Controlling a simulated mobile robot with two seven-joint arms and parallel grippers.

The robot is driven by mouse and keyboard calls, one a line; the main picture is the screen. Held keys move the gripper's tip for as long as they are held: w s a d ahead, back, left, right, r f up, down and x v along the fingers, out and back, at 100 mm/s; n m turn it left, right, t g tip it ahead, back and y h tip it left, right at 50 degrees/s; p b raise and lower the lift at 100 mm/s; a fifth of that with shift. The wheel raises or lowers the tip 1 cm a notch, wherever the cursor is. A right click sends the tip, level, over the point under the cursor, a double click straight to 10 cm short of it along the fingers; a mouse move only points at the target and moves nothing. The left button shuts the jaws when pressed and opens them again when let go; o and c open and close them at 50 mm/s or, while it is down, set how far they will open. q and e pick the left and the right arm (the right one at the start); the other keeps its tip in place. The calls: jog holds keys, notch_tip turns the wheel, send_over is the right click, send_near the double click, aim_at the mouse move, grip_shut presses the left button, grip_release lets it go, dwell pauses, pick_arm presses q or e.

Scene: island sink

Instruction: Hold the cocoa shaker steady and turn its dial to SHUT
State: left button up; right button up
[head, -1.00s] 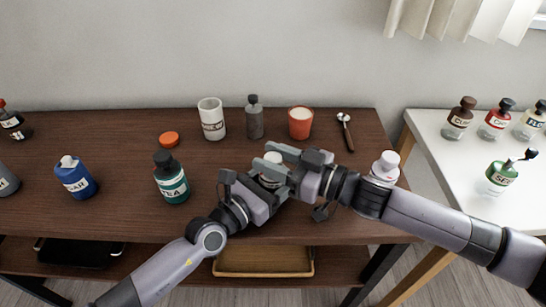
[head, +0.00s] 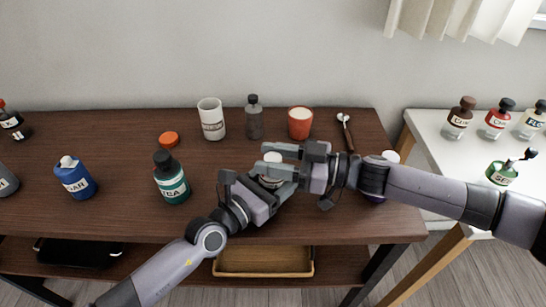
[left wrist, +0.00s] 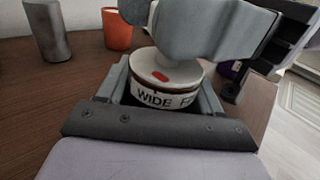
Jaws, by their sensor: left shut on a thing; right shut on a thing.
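The cocoa shaker, a round container with a white top (head: 273,157), stands at the table's middle, largely covered by my grippers. In the left wrist view its white dial (left wrist: 150,62) has a red mark on top. The band below (left wrist: 155,98) reads "WIDE" and then "F", the rest cut off by my jaw; no "SHUT" is visible. My left gripper (head: 270,186) is shut around the shaker's body from the near side. My right gripper (head: 271,158) comes from the right and is shut on the dial; it crosses above the dial in the left wrist view (left wrist: 195,40).
A teal TEA bottle (head: 172,182) and a blue bottle (head: 75,181) stand left. Behind are a white mug (head: 211,122), a grey bottle (head: 254,122), an orange cup (head: 300,123) and a wooden-handled utensil (head: 347,134). A white-capped bottle (head: 391,157) is mostly behind my right arm.

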jog(key=o, duration=1)
jog(key=shift+f, duration=0.1)
jog(key=shift+c, duration=0.2)
jog(key=v, duration=0.7)
jog(key=shift+d, duration=0.25)
